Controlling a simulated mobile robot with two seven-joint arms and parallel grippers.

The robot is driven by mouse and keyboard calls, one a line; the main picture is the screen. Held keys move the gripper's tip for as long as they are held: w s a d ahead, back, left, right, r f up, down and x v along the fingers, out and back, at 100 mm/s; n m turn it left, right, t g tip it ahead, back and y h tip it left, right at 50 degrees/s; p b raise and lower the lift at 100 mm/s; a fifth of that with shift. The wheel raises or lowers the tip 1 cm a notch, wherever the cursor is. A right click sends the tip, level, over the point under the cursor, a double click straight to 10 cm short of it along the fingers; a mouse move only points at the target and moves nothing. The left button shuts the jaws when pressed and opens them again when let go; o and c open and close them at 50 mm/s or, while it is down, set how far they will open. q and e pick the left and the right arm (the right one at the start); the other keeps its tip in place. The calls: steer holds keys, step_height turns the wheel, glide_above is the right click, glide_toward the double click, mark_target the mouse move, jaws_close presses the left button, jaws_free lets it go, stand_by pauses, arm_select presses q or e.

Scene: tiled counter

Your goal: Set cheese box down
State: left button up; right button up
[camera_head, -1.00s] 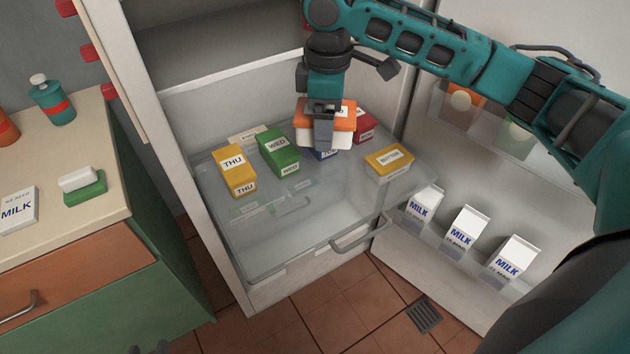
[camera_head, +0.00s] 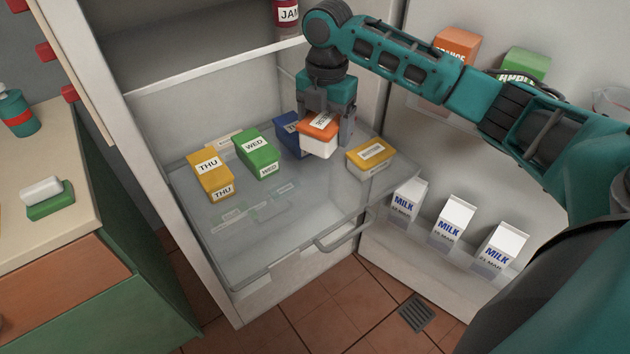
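I take the orange-topped white box (camera_head: 318,141) to be the cheese box; its label is partly hidden and I cannot read it. My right gripper (camera_head: 327,118) comes down over it from above, with its fingers at the box's sides, and appears shut on it. The box is low over the clear glass shelf (camera_head: 290,215); I cannot tell whether its bottom touches. A blue box (camera_head: 290,134) is close at its left, and a yellow box (camera_head: 371,157) lies to its right. My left gripper is not in view.
A yellow THU box (camera_head: 210,176), a green WED box (camera_head: 257,154) and a cream box (camera_head: 224,141) stand on the shelf's left. The front of the shelf is clear, behind a handle (camera_head: 345,238). Milk cartons (camera_head: 453,222) stand in the door rack at right.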

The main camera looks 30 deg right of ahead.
step_height(320, 180, down, 10)
steer(key=shift+f+b, duration=0.2)
steer(key=shift+b, duration=0.65)
steer(key=shift+f, duration=0.55)
step_height(320, 180, down, 4)
steer(key=shift+f+b, duration=0.1)
steer(key=shift+b, duration=0.45)
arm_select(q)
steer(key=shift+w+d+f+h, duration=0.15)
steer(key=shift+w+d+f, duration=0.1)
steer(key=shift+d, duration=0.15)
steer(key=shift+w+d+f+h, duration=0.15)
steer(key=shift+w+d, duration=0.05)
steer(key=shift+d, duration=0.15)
arm_select(e)
steer(key=o, duration=1.2)
steer(key=shift+f, duration=0.15)
steer(key=shift+o, duration=0.2)
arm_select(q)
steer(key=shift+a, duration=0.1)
